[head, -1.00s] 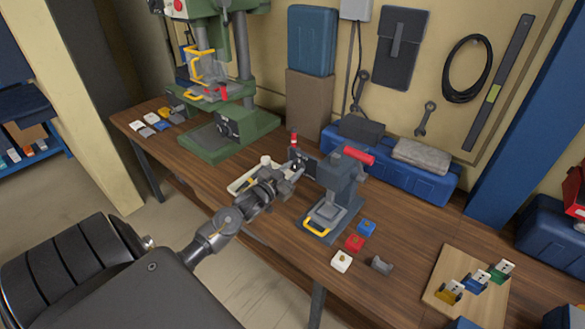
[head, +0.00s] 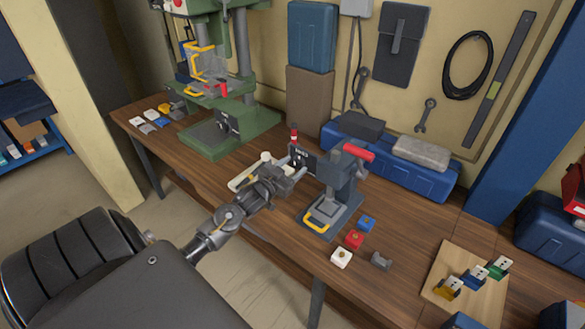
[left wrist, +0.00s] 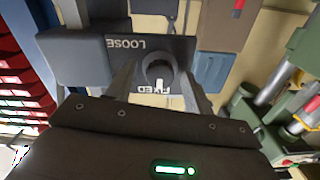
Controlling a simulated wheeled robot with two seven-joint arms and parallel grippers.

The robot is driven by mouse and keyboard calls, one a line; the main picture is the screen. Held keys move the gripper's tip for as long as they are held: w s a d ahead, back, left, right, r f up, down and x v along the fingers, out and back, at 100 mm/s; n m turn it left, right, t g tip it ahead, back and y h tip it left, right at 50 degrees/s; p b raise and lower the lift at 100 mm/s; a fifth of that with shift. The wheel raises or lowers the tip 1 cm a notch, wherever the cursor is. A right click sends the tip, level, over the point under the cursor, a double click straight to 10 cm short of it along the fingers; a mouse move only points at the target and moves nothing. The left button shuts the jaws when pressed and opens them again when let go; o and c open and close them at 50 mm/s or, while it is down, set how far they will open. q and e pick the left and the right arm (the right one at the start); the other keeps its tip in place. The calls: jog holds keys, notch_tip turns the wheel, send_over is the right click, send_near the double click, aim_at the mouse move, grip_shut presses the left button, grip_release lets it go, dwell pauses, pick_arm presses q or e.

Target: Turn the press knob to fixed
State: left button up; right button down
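The grey hand press (head: 338,185) with a red handle (head: 358,152) stands on the wooden bench. Its dark side panel (head: 303,160) faces my left gripper (head: 296,168). In the left wrist view the panel (left wrist: 184,48) carries the words LOOSE and FIXED, upside down. The round dark knob (left wrist: 157,68) sits on this panel, and its white mark lies at the word FIXED. The fingers of my left gripper (left wrist: 160,88) stand on both sides of the knob, with visible gaps, so it is open. My right gripper is not in view.
A pale tray (head: 243,182) lies behind my left wrist. Blue, red and white socket boxes (head: 354,240) and a grey piece (head: 381,261) lie before the press. A green drill press (head: 225,128) stands left; a wooden board (head: 440,285) with coloured pieces lies right.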

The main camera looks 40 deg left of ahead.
pick_arm(q)
jog(key=s+b, duration=0.3)
jog(key=s, duration=0.7)
jog(key=shift+s, duration=0.4)
jog(key=shift+d, duration=0.1)
